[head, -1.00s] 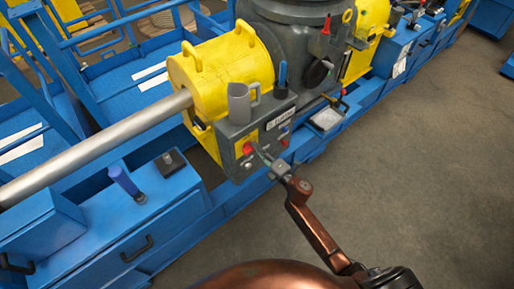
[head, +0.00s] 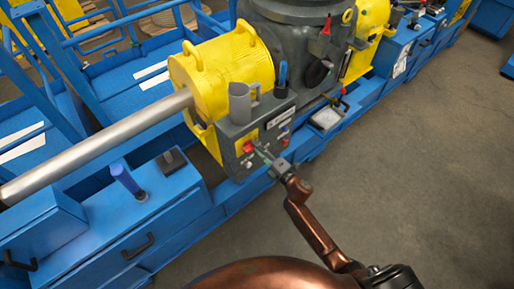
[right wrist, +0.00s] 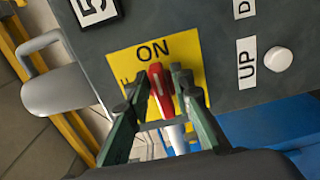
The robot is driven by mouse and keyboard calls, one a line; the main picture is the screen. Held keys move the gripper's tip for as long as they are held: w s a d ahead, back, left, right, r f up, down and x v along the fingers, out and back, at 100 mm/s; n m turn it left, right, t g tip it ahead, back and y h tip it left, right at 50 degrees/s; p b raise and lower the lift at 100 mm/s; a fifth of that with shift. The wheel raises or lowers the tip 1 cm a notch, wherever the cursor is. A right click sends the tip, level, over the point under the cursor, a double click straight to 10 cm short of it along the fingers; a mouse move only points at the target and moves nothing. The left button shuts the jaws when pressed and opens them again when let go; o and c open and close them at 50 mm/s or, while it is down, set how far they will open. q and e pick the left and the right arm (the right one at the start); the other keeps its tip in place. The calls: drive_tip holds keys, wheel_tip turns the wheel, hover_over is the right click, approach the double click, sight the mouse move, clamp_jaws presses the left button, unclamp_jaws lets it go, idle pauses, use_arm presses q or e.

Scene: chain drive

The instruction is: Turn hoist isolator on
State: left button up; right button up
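The hoist isolator is a red handle (right wrist: 161,92) on a yellow plate (right wrist: 190,47) on the grey control box. The plate reads ON, with a partly hidden label ending in F at its left. In the right wrist view, the handle's tip lies just below the word ON. In the head view the red handle (head: 248,147) shows small on the box front. My right gripper (right wrist: 160,88) has a finger on each side of the handle, close against it, and appears shut on it. It also shows in the head view (head: 260,155). My left gripper is not in view.
A white round button (right wrist: 278,59) with an UP label is to the right of the plate. Open floor (head: 420,170) lies at right.

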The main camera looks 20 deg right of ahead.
drive_tip(key=shift+o, duration=0.8)
drive_tip(key=shift+s, duration=0.1)
drive_tip(key=v, duration=1.1)
drive_tip(key=shift+s, duration=0.4)
drive_tip(key=shift+d+r, duration=0.1)
